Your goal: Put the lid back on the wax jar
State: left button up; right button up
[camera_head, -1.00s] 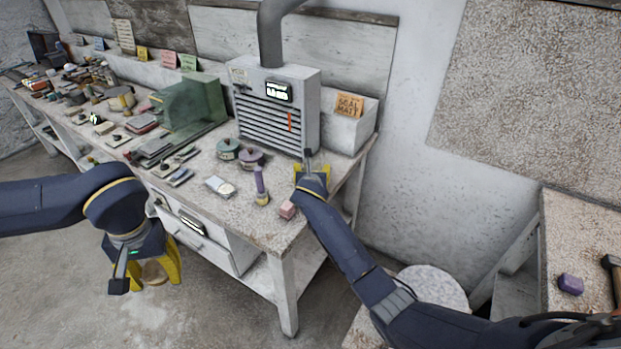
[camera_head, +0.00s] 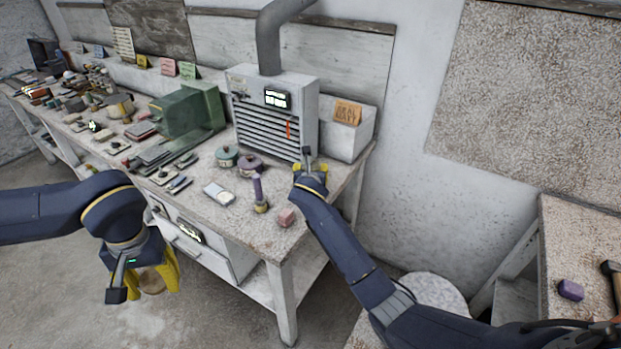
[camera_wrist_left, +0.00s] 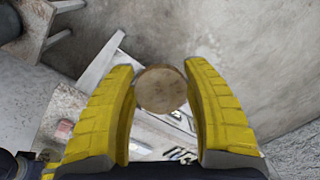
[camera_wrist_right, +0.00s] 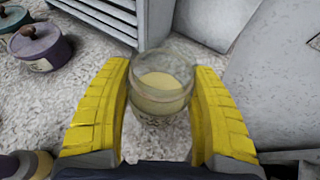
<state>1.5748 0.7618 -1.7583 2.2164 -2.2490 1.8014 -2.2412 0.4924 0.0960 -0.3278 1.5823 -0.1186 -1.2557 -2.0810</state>
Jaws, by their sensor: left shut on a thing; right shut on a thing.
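The wax jar (camera_wrist_right: 160,92) is a round glass jar with pale yellow wax inside; its top is open in the right wrist view. My right gripper (camera_head: 310,168) is shut on the jar, its yellow fingers (camera_wrist_right: 160,105) on either side of it, over the bench near its right end. The gripper hides the jar in the head view. The lid (camera_wrist_left: 161,88) is a round, flat, tan disc. My left gripper (camera_head: 155,278) is shut on the lid and holds it in front of the bench, over the floor; the lid's edge also shows in the head view (camera_head: 152,283).
The bench (camera_head: 250,222) carries a teal pot (camera_head: 227,156), a purple pot (camera_head: 250,166), a purple-handled brush (camera_head: 259,190) and a pink block (camera_head: 286,217). A grey vented heater (camera_head: 275,115) stands behind. Bench clutter lies further left.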

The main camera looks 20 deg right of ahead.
notch_tip(320, 180, up, 17)
dwell(0.4)
